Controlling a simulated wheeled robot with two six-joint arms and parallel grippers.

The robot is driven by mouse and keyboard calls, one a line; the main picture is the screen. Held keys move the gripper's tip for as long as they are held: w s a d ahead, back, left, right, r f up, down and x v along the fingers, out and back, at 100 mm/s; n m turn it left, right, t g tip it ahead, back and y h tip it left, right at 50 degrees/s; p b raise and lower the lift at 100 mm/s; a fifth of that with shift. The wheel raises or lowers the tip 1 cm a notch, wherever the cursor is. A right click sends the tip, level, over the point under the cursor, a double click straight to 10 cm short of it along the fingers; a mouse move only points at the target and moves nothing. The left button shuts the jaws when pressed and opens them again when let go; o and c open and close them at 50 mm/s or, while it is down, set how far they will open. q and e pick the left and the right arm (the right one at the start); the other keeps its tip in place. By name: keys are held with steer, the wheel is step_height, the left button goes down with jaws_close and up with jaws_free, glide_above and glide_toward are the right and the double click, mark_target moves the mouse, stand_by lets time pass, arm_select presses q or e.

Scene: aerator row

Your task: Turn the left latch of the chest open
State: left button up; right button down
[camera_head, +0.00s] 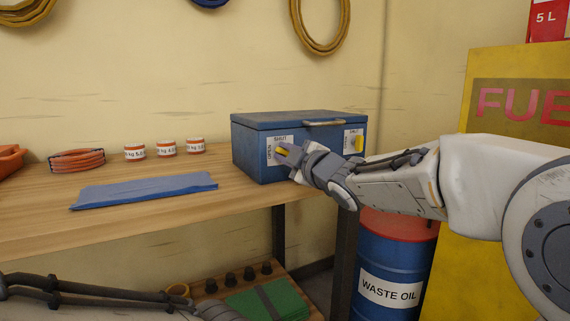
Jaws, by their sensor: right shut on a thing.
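The blue metal chest (258,152) stands on the wooden bench with its lid down. Its left latch (283,149) is a small yellow piece by a white label reading SHUT and OPEN. My right gripper (287,154) is at the chest's front, shut on the left latch and hiding most of it, so I cannot tell its exact angle. The right latch (360,144) is yellow and looks upright beside its own label. My left arm crosses the bottom left corner, below the bench; its fingertips do not show.
A blue folded cloth (145,191), several small jars (166,147) and an orange coil (77,160) lie on the bench (60,225) to the left. A waste oil drum (390,262) stands below my right arm. A yellow fuel cabinet (475,90) is at the right.

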steer(key=shift+f+n+b, duration=0.2)
steer(key=shift+n+b, duration=0.65)
steer(key=shift+n, duration=0.55)
steer(key=shift+f+n+b, duration=0.15)
steer(key=shift+n+b, duration=0.7)
steer(key=shift+n, duration=0.55)
steer(key=c, duration=0.8)
jaws_free()
steer(key=shift+c, duration=0.2)
steer(key=p+v, duration=0.1)
steer(key=v, duration=0.9)
steer(key=shift+s+p, duration=0.3)
